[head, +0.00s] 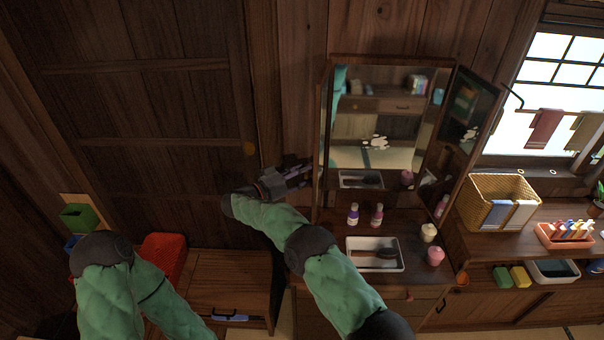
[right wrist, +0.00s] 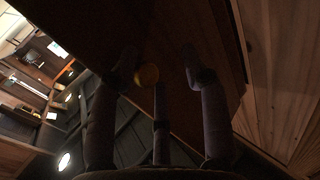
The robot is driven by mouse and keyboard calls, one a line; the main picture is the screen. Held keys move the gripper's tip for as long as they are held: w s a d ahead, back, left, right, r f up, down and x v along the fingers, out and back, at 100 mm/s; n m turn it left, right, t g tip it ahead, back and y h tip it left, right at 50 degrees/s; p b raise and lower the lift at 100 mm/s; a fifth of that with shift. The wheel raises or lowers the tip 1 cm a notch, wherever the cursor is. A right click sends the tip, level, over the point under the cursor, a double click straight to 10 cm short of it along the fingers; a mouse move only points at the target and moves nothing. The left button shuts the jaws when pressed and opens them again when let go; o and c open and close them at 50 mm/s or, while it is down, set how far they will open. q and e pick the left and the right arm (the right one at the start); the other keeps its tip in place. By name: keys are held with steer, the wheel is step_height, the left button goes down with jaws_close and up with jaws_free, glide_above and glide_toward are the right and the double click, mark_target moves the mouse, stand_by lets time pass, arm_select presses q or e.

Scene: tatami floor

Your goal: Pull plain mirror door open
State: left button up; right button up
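The dressing-table mirror (head: 375,105) stands on the dark dresser. Its right wing (head: 466,115) is angled outward and shows a reflective face. At its left side only a narrow dark edge (head: 323,125) shows; I cannot tell how far a left wing stands open. My right gripper (head: 290,176) is just left of that edge. In the right wrist view its fingers (right wrist: 158,75) are spread apart, with a dark panel (right wrist: 205,35) beyond them.
A wicker basket (head: 501,188) is to the right. A red box (head: 163,258) sits on the low cabinet at left. Dark wooden panels (head: 150,110) fill the left wall.

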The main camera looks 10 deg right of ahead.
steer(key=v, duration=1.1)
steer(key=shift+s+a, duration=0.15)
steer(key=shift+a, duration=0.2)
steer(key=shift+f, duration=0.1)
